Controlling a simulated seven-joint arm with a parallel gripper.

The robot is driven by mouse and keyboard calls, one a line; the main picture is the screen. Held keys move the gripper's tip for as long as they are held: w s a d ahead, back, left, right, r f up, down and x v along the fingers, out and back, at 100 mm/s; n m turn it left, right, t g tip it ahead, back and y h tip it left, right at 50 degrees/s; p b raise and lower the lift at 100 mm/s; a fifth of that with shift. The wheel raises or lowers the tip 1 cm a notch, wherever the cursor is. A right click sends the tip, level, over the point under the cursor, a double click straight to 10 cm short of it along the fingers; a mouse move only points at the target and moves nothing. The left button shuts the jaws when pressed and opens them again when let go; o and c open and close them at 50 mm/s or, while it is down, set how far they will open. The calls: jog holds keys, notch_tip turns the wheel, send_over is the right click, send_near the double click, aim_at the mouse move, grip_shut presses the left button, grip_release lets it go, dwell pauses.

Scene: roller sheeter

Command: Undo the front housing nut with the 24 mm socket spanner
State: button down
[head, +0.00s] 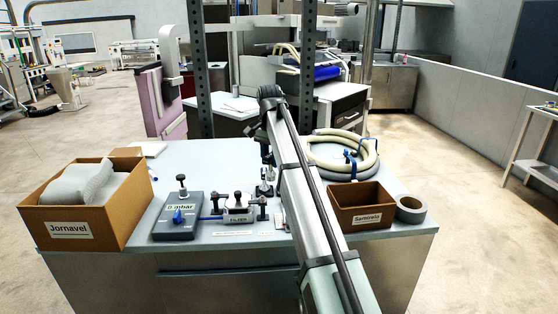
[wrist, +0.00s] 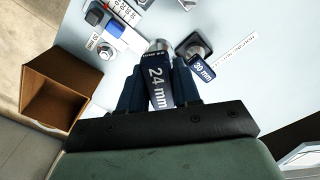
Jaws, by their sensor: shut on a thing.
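My gripper (wrist: 158,84) is shut on the 24 mm socket spanner (wrist: 157,95) in the wrist view. The spanner's dark blue body carries a white "24 mm" label, and its metal socket end points away from my gripper. A 30 mm spanner (wrist: 202,68) with a dark square head stands just to the right, apart from it. In the head view my arm covers the spanner. The filter housing (head: 238,216) sits on the bench left of my arm, with dark knobs on and beside it. I cannot tell which part is the front housing nut.
A gauge box (head: 178,216) and a cardboard box labelled Jornavel (head: 84,226) stand to the left. On the right are a brown Santirelo-like labelled box (head: 366,218), a tape roll (head: 410,216) and a coiled hose (head: 370,160).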

jog(key=s+a+r+m, duration=0.3)
jog(key=s+m, duration=0.2)
jog(key=s, duration=0.1)
jog(key=shift+s+f, duration=0.1)
jog(key=shift+f, duration=2.1)
jog(key=shift+f, duration=1.4)
dwell(0.4)
jog(key=shift+n, duration=1.9)
